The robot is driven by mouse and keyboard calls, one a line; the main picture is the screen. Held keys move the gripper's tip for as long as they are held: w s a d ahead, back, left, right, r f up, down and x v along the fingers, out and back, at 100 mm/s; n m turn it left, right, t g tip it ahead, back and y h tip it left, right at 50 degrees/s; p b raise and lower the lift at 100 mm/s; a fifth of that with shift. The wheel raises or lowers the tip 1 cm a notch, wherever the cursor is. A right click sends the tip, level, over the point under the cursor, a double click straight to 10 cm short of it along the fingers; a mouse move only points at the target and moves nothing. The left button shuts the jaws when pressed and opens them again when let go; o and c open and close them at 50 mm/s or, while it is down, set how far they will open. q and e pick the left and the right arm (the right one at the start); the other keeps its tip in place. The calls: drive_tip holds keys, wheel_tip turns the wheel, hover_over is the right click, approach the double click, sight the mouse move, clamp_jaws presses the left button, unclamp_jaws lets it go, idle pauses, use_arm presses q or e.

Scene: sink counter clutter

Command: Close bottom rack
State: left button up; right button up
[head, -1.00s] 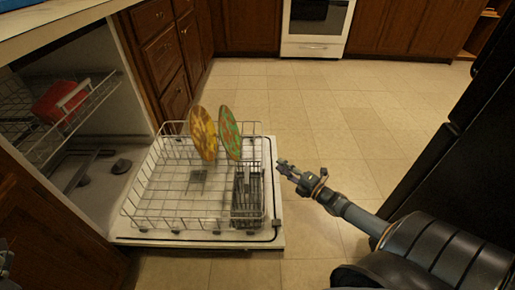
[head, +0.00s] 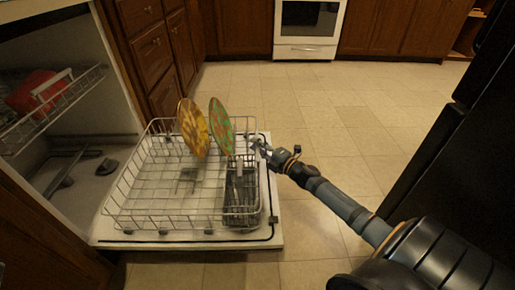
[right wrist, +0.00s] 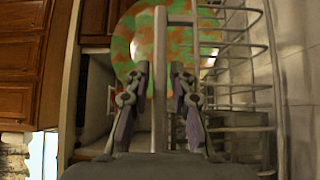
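The bottom rack (head: 150,213) is a white wire basket, pulled out over the open dishwasher door (head: 190,240). A yellow plate (head: 193,128) and a green-orange plate (head: 221,127) stand upright in it; the green-orange one also shows in the right wrist view (right wrist: 190,45). A dark cutlery basket (head: 240,192) sits at the rack's right end. My right gripper (head: 258,143) is at the rack's right edge. In the right wrist view its two fingers (right wrist: 159,90) are apart, with a rack wire (right wrist: 160,60) between them. My left gripper is not visible.
The upper rack (head: 55,108) holds a red item (head: 37,92) inside the dishwasher on the left. Wooden cabinets (head: 150,50) stand behind the door. A black appliance (head: 445,150) is at the right. Tiled floor (head: 320,110) lies clear between.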

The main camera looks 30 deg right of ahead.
drive_tip(key=shift+c, duration=0.4)
clamp_jaws()
